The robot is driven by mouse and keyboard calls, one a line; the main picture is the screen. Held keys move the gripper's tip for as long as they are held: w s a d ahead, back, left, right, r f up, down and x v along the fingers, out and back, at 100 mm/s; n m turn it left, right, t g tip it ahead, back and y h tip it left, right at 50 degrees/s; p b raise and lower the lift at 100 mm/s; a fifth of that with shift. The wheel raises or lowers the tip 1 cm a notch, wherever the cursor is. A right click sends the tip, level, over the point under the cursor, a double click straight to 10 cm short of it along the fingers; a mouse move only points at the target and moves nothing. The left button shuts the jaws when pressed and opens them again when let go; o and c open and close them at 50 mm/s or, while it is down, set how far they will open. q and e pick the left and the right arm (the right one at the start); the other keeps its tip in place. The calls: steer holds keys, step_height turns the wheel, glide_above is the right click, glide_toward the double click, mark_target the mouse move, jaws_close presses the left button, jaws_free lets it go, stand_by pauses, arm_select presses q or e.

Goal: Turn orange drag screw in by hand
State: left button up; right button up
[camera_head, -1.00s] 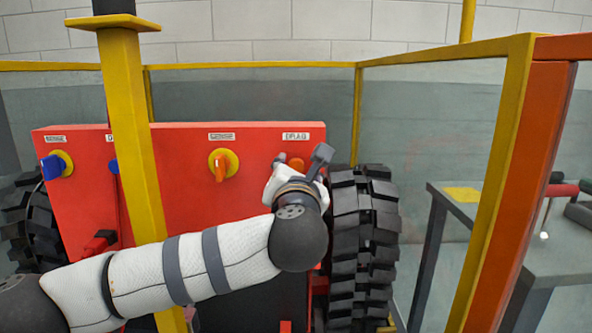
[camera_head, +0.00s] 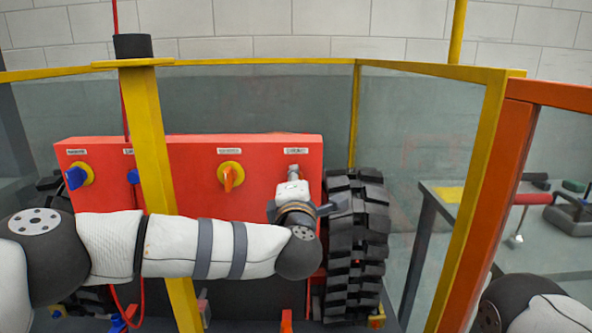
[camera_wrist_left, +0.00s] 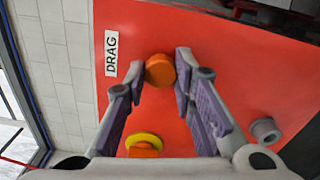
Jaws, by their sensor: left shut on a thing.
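The orange drag screw (camera_wrist_left: 160,70) is a round knob on the red panel (camera_wrist_left: 225,50), beside the label reading DRAG (camera_wrist_left: 111,53). My left gripper (camera_wrist_left: 161,68) is shut on it, one fingertip on each side in the left wrist view. In the head view my left gripper (camera_head: 293,175) reaches the upper right of the red panel (camera_head: 200,170), just below a small label, and the screw is hidden there. My right gripper is out of view.
Another orange knob on a yellow disc (camera_head: 230,176) and a blue knob (camera_head: 77,177) sit further left on the panel. A yellow post (camera_head: 150,130) stands before it. A black tyre (camera_head: 356,240) is close right. A grey cylinder (camera_wrist_left: 265,131) sticks out nearby.

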arm_select(q)
steer(key=r+m+p, duration=0.1)
steer(key=r+m, duration=0.1)
steer(key=m, duration=0.1)
steer(key=shift+s+r+p, duration=0.15)
steer(key=shift+s+p, duration=0.1)
steer(key=shift+p, duration=0.15)
steer(key=m, duration=0.5)
steer(key=f+m+p, duration=0.1)
steer(key=m, duration=0.5)
steer(key=f+m, duration=0.1)
steer(key=m, duration=0.4)
steer(key=shift+w+f+m+p, duration=0.1)
steer(key=shift+w+m+p, duration=0.15)
steer(key=shift+m+p, duration=0.1)
steer(key=o, duration=0.9)
steer(key=shift+o, duration=0.2)
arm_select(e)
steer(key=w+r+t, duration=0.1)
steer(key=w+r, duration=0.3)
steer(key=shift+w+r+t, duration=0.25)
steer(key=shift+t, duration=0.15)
arm_select(q)
steer(key=shift+f, duration=0.1)
